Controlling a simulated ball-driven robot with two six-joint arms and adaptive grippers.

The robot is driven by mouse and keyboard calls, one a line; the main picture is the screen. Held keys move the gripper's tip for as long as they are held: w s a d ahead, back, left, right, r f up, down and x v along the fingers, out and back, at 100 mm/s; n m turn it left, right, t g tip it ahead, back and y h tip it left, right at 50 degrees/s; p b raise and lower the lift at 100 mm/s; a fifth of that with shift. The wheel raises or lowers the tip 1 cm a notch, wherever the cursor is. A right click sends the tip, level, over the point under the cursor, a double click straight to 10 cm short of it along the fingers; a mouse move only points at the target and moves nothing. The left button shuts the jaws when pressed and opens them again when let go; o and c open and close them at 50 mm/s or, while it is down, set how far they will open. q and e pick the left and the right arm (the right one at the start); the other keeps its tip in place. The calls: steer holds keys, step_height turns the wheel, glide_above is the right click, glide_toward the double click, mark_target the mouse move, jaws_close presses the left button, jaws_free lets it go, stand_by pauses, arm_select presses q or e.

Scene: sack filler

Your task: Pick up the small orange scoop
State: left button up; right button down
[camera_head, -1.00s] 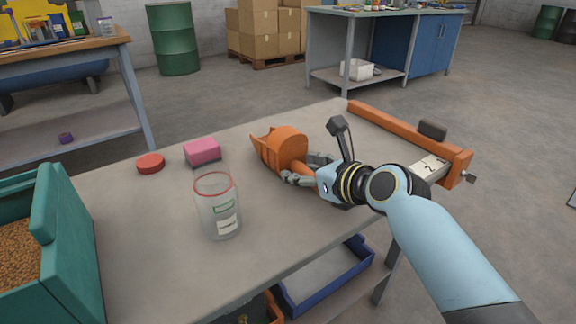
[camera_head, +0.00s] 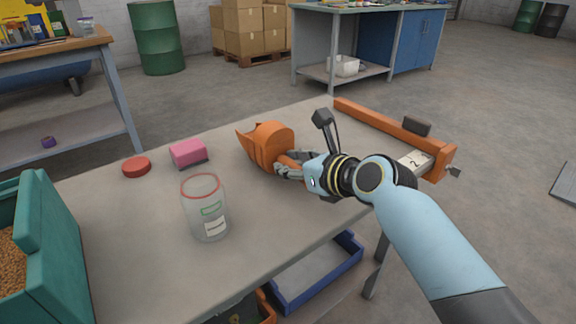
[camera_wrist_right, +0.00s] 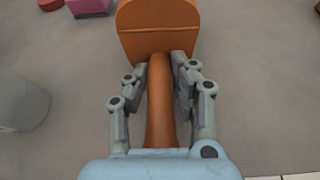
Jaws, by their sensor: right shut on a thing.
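The small orange scoop (camera_head: 267,143) is at the middle of the grey table, its bowl pointing to the far left and its handle toward my right arm. My right gripper (camera_head: 286,166) is shut on the scoop's handle. In the right wrist view the handle (camera_wrist_right: 159,95) runs between the two fingers of the gripper (camera_wrist_right: 161,75), with the bowl (camera_wrist_right: 158,28) beyond the fingertips. I cannot tell whether the scoop is clear of the tabletop. My left gripper is not in view.
A clear jar with a red rim (camera_head: 205,207) stands left of the scoop. A pink block (camera_head: 188,152) and a red lid (camera_head: 136,166) lie behind it. A teal bin of grain (camera_head: 62,255) is at the left. An orange bar frame (camera_head: 385,124) lies along the right edge.

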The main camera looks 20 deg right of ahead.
step_height(320, 180, up, 4)
steer(key=shift+f+p, duration=0.15)
steer(key=shift+p, duration=0.6)
steer(key=s+d+r+p, duration=0.3)
steer(key=s+d+r, duration=0.3)
steer(key=s, duration=0.3)
steer(key=shift+d+r+p, duration=0.2)
steer(key=shift+d+p, duration=0.15)
steer(key=shift+d, duration=0.5)
steer(key=shift+w, duration=0.1)
